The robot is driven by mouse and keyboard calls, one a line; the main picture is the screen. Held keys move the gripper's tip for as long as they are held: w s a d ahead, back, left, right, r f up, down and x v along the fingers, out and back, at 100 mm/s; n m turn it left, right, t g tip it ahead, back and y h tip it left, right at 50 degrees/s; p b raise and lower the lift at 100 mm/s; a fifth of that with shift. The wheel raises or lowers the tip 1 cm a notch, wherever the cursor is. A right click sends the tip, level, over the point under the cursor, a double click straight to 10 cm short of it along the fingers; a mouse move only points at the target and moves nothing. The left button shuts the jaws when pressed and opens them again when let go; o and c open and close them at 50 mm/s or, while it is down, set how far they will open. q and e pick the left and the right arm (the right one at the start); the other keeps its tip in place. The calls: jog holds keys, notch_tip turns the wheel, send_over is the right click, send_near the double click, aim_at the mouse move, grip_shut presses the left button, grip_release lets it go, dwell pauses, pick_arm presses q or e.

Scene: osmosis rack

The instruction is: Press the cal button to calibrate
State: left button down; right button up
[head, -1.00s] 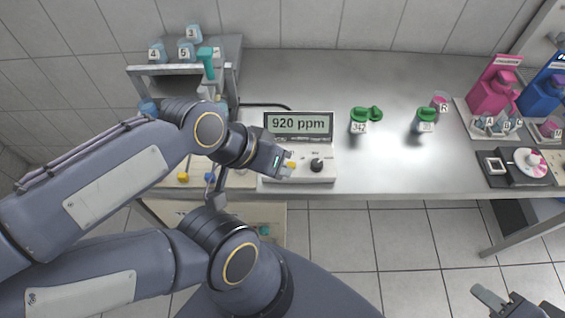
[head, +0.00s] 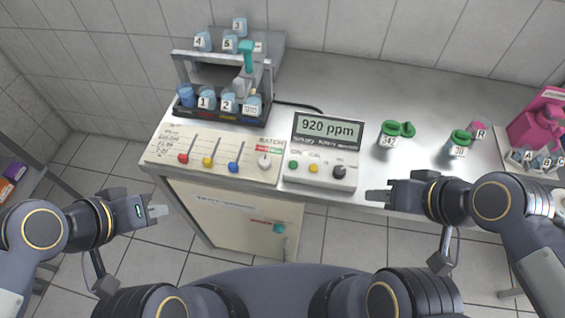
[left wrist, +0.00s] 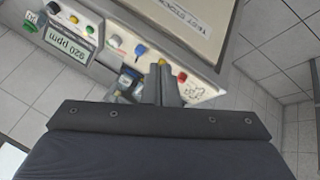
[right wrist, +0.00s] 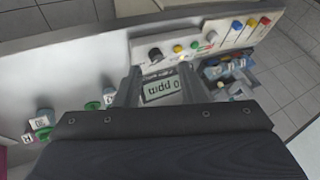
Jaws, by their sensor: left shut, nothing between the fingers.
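The meter (head: 322,150) stands on the bench and its display reads 920 ppm. On its front are a green button (head: 293,165), a yellow button (head: 314,168) under a small label that looks like CAL, and a black knob (head: 340,172). The left wrist view also shows the yellow button (left wrist: 73,19); the right wrist view shows it too (right wrist: 177,49). My left gripper (head: 160,210) is shut and empty, off the bench's front left. My right gripper (head: 376,195) is open and empty, right of the meter by the bench's front edge. Its fingers partly frame the display in the right wrist view.
A slider panel (head: 210,172) with coloured knobs is left of the meter. Behind it is a rack (head: 180,70) with numbered blue-capped containers. Green-capped bottles (head: 388,138) stand to the right. Bare bench lies between the meter and these bottles.

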pick_arm(q)
jog(key=shift+s+a, duration=0.2)
pick_arm(e)
jog(key=shift+w+a, duration=0.2)
jog(key=shift+o, duration=1.5)
jog(key=shift+s+r+p, duration=0.1)
jog(key=shift+r+p, duration=0.3)
jog(key=shift+r, duration=0.05)
pick_arm(q)
jog(key=w+d+r+n+g+h, duration=0.1)
jog(key=w+d+r+n+h, duration=0.3)
jog(key=w+d, duration=0.75)
jog(key=w+d+f+n, duration=0.1)
jog(key=d+f+n, duration=0.1)
jog(key=d, duration=0.4)
jog(key=w+d+f+n+g+p, duration=0.1)
jog(key=w+d+f+n, duration=0.1)
jog(key=d, duration=0.4)
jog(key=w+d+f+n+p, duration=0.1)
jog(key=w+d+f+n, duration=0.1)
jog(key=d, duration=0.5)
jog(key=shift+n+h, duration=0.4)
jog(key=shift+n, duration=0.4)
pick_arm(e)
notch_tip(320, 180, up, 2)
jog(key=shift+r, duration=0.1)
